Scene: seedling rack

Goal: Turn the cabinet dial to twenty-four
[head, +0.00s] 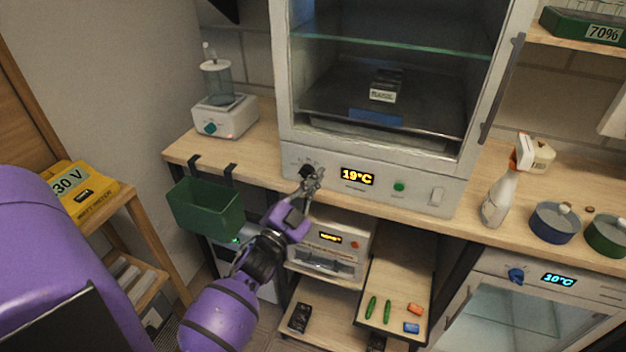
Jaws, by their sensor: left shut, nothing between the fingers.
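The cabinet (420,190) stands on the bench with its glass front. Its display (357,177) reads 19°C in yellow. The black cabinet dial (305,171) is left of the display and partly hidden behind my fingers. My left gripper (313,179) is shut and empty, with its fingertips at the dial's lower right. I cannot tell whether they touch it. A green button (399,187) and a pale switch (436,196) are to the right on the same panel. My right gripper is not in view.
A green bin (205,207) hangs from the bench edge left of my arm. A spray bottle (502,193) and a blue pot (555,223) stand on the right. A lower unit has a blue knob (516,275) and a 10°C display (558,280). A pull-out shelf (400,275) holds small items.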

